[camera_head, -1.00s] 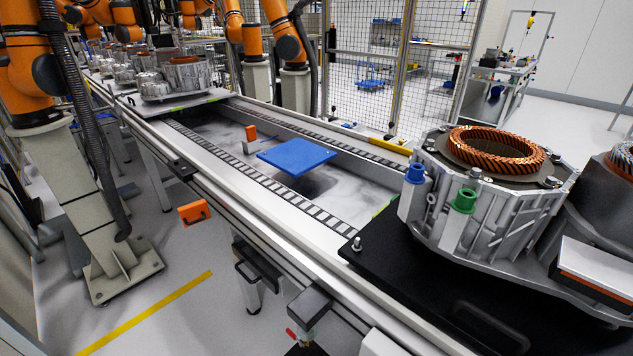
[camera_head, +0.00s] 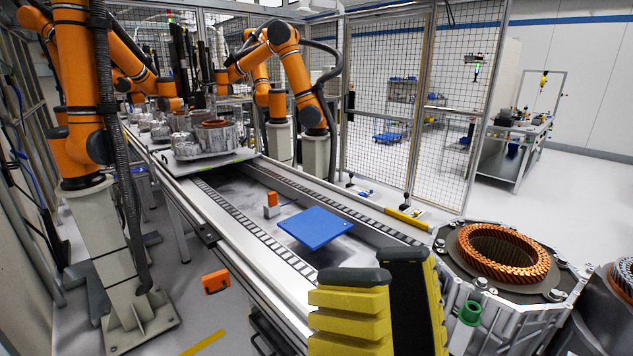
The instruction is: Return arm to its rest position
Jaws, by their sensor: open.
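My gripper (camera_head: 378,268) has come into the bottom middle of the head view, with two ribbed yellow fingers and dark grey tips pointing up. The fingers are apart, with nothing visible between them. It stands in front of the left side of the stator housing (camera_head: 565,312), a grey metal casing with a copper winding ring (camera_head: 545,278) on top. A green plug (camera_head: 469,313) sits on the housing's near side. The gripper covers part of the housing's left side and part of the conveyor; whether it touches the housing I cannot tell.
A blue plate (camera_head: 315,228) lies over the open conveyor bed beyond my gripper. A second housing (camera_head: 624,285) is cut off at the right edge. Orange robot arms (camera_head: 85,90) stand along the line at left and back. A mesh fence (camera_head: 390,110) rises behind the conveyor.

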